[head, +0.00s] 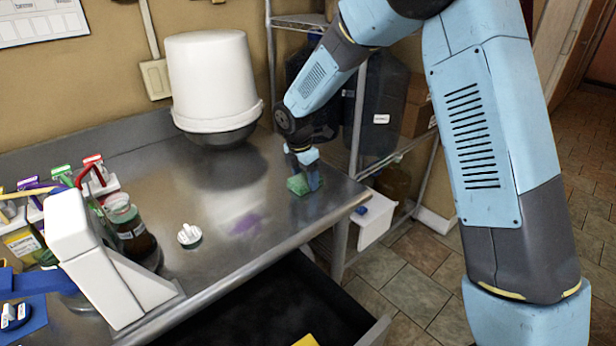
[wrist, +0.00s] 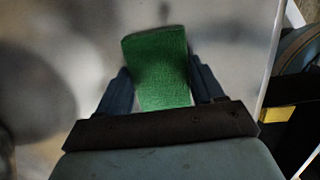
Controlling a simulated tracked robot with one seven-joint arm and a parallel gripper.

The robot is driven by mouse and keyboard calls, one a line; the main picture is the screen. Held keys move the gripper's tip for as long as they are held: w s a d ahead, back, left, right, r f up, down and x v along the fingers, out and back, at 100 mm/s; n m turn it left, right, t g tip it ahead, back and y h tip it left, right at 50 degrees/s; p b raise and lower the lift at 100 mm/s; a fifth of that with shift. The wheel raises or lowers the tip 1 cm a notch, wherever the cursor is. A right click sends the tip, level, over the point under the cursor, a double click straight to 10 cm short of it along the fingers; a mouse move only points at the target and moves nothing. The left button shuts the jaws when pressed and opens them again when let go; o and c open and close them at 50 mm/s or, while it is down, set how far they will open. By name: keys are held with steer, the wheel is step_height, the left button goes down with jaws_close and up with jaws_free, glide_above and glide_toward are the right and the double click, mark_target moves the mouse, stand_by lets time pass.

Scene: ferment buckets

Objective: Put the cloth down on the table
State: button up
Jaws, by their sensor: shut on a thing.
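The cloth (wrist: 158,70) is a small green piece held between the two fingers of my gripper (wrist: 160,85). In the head view the green cloth (head: 297,185) is at the right end of the metal table (head: 200,240), close to its front right edge. My gripper (head: 307,180) points down over the table there and is shut on the cloth. The cloth is at or very near the table surface; I cannot tell whether it touches. My gripper's fingers hide part of it in the head view.
A brown jar (head: 130,228), a white knob-like piece (head: 189,236) and a white device (head: 95,260) are to the left. A purple stain (head: 245,224) marks the table. An open drawer (head: 290,300) is below.

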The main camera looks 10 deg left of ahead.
mark_target(300, 181)
steer(key=o, duration=1)
steer(key=shift+f, duration=0.1)
step_height(300, 181, up, 12)
steer(key=s+a, duration=0.1)
steer(key=s+d+r+m, duration=0.4)
steer(key=d+r+m, duration=0.3)
steer(key=d, duration=0.4)
steer(key=s+d+r+m+t, duration=0.1)
steer(key=s+d+r+m, duration=0.3)
steer(key=s+d+m, duration=0.4)
steer(key=s+d+r+m+t, duration=0.2)
steer(key=s+d+r+m, duration=0.3)
steer(key=d, duration=0.5)
steer(key=s+d+f+m, duration=0.1)
steer(key=s+d+m, duration=0.2)
steer(key=s, duration=0.2)
steer(key=s+d+f+m+t+y, duration=0.1)
steer(key=s+d+m, duration=0.2)
steer(key=s, duration=0.3)
steer(key=shift+m, duration=0.8)
